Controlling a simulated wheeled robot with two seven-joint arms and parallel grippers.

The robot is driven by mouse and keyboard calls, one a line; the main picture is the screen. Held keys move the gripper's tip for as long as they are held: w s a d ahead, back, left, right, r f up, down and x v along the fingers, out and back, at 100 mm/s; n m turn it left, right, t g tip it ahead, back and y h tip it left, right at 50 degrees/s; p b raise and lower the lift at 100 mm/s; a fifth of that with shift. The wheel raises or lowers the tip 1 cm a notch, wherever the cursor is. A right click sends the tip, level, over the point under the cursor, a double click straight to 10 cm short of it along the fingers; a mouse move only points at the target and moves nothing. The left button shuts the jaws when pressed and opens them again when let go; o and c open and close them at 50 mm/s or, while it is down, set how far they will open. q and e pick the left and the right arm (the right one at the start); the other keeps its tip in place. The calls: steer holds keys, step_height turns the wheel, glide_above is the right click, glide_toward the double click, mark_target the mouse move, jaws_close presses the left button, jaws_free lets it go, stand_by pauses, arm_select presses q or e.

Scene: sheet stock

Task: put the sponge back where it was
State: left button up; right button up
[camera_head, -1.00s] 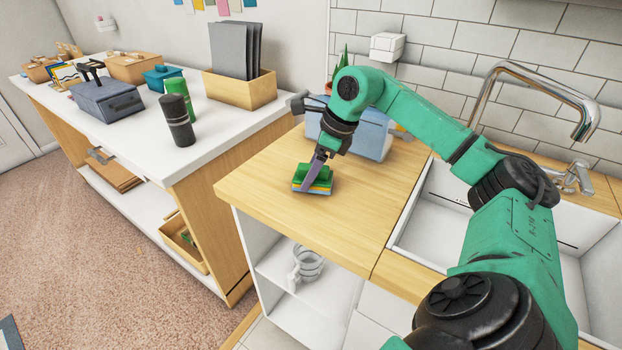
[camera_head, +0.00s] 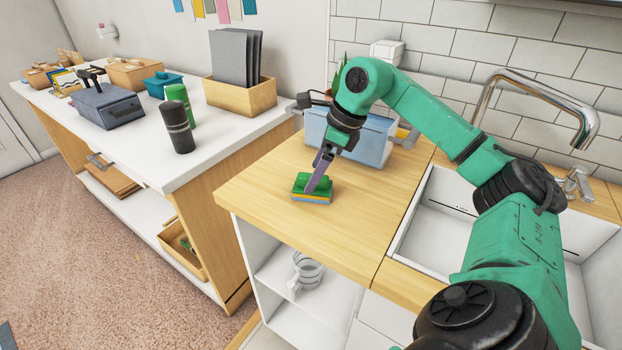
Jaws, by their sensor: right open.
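A sponge (camera_head: 303,194) with a green top and yellow and blue layers below lies flat on the wooden counter (camera_head: 265,195), left of the sink. My right gripper (camera_head: 319,181) is open, reaching down from the upper right. Its purple finger overlaps the sponge's top in the picture; I cannot tell whether it still touches. The far finger is mostly hidden. My left gripper is not in view.
A translucent blue bin (camera_head: 372,148) stands behind the gripper, near the wall. The sink (camera_head: 436,222) and tap (camera_head: 540,90) are to the right. The counter around the sponge is clear. A white side table (camera_head: 140,150) holds several boxes and bottles.

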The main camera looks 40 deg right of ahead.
steer(key=p+v, duration=0.1)
steer(key=v, duration=0.7)
steer(key=shift+r+p, duration=0.3)
steer(key=shift+p, duration=0.05)
steer(key=shift+s+d, duration=0.1)
steer(key=shift+s, duration=0.05)
